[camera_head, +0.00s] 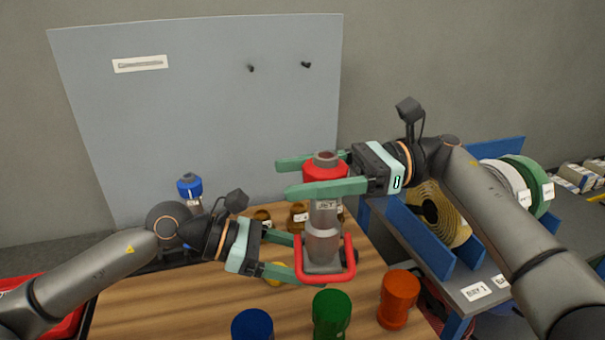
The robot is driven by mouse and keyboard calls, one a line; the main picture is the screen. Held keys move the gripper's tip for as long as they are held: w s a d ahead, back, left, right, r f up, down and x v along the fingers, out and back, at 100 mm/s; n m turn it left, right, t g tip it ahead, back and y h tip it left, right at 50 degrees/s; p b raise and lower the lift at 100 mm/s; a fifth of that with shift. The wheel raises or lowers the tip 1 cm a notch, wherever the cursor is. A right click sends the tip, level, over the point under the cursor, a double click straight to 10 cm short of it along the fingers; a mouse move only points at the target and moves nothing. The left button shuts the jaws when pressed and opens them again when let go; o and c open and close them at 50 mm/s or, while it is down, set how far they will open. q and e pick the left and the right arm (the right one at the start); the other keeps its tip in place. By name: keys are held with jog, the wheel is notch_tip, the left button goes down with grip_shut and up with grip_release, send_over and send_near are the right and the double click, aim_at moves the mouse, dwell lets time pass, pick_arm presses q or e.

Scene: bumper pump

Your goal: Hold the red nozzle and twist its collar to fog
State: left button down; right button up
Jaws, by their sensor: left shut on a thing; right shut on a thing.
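The red nozzle (323,242) stands upright above the wooden table, with a grey body, a red collar (324,170) on top and a red loop handle (351,262) at its lower end. A small label on its front seems to read JET. My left gripper (300,257) comes in from the left and is shut on the nozzle's lower part by the handle. My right gripper (285,178) comes in from the right, higher up, and is shut on the collar, one finger in front and one behind. The front finger hides part of the collar.
Blue (252,326), green (332,314) and orange (399,298) cylinders stand on the wooden table (180,298) in front. Brown fittings (297,215) and a blue-topped nozzle (190,187) are behind. A grey pegboard panel (200,110) stands at the back; hose rolls (440,212) sit at right.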

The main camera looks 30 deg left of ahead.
jog(key=shift+r, duration=0.15)
jog(key=o, duration=1.4)
jog(key=shift+w+a+m+t+y, duration=0.1)
jog(key=shift+w+m+t+y, duration=0.1)
jog(key=shift+m+t+y, duration=0.35)
jog(key=shift+a+m+t+y, duration=0.1)
jog(key=shift+m+t+y, duration=0.45)
jog(key=shift+t, duration=0.2)
